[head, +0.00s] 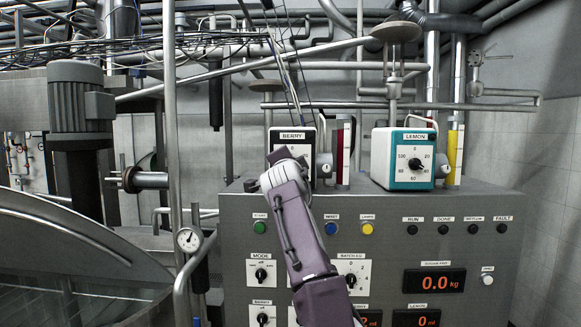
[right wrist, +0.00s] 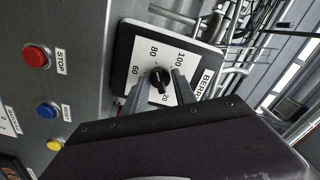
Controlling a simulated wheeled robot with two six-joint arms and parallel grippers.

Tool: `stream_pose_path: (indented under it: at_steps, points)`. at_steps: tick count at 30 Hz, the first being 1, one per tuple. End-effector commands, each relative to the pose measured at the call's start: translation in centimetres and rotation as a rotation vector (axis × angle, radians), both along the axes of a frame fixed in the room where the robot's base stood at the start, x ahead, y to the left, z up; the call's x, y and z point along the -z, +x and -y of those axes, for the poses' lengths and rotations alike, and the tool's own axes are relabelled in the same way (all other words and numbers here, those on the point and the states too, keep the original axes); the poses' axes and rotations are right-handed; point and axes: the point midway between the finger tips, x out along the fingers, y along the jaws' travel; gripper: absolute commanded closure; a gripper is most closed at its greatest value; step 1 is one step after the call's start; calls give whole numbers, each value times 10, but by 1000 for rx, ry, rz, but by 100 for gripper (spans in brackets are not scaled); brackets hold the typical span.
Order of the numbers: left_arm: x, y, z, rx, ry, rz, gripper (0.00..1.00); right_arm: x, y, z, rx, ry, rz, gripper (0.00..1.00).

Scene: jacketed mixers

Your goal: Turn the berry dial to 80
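The berry dial is a black knob (right wrist: 159,80) on a white scale plate in a dark-framed box marked BERRY. My left gripper is out of view.
A teal-framed lemon dial box (head: 404,158) stands to the right on the same grey console (head: 470,215). Red and yellow sight tubes stand beside the boxes. Stop (right wrist: 37,56), blue and yellow buttons sit near the berry box. Pipes and a pressure gauge (head: 188,239) are at left.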

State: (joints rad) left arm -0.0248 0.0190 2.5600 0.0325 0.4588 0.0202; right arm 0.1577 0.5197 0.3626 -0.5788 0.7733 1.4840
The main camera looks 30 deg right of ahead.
Motion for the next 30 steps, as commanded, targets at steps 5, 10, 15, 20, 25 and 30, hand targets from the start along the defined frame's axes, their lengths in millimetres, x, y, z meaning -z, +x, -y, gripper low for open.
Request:
stream_pose_path:
  at_steps: [5,10,15,20,25,30]
  points:
    - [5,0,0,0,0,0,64,2,-2,-2,-1,0,0,67]
    - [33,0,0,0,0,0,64,8,-30,-19,-3,-1,3,67]
    - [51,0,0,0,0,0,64,6,-61,-37,-2,-1,2,67]
    - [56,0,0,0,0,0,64,2,-75,-46,-1,0,0,67]
    - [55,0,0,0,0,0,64,1,-77,-47,1,0,-1,67]
    - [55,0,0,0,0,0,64,1,-77,-47,0,0,-1,67]
